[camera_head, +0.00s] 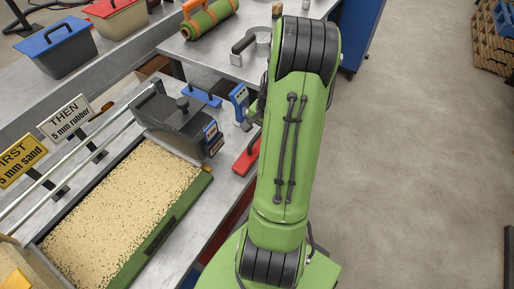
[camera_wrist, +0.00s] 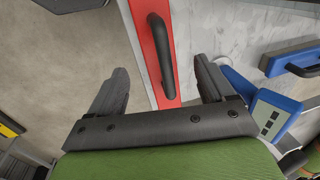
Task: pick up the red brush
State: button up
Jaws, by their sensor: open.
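The red brush (camera_head: 246,157) lies on the metal bench near its right edge, just left of my arm. In the wrist view the red brush (camera_wrist: 141,42) has a black bar handle (camera_wrist: 162,50) along its length. My gripper (camera_wrist: 160,80) is open and empty, with one finger on either side of the brush's near end in that picture. I cannot tell how far the fingers are above the brush.
A blue block with a black handle (camera_wrist: 298,57) and a blue device (camera_wrist: 268,116) lie to the right in the wrist view. The head view shows a sand-filled tray (camera_head: 163,229) with a grey hopper (camera_head: 172,116) over its far end. Open floor (camera_head: 425,150) lies right.

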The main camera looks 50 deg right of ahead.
aim_at(257, 144)
jog(key=f, duration=0.1)
jog(key=f+b, duration=0.1)
jog(key=f, duration=0.1)
jog(key=w+f, duration=0.1)
jog(key=f, duration=0.1)
jog(key=shift+f+b, duration=0.2)
jog(key=shift+b, duration=0.1)
jog(key=shift+s+r, duration=0.1)
jog(key=c, duration=1.1)
jog(key=shift+r, duration=0.15)
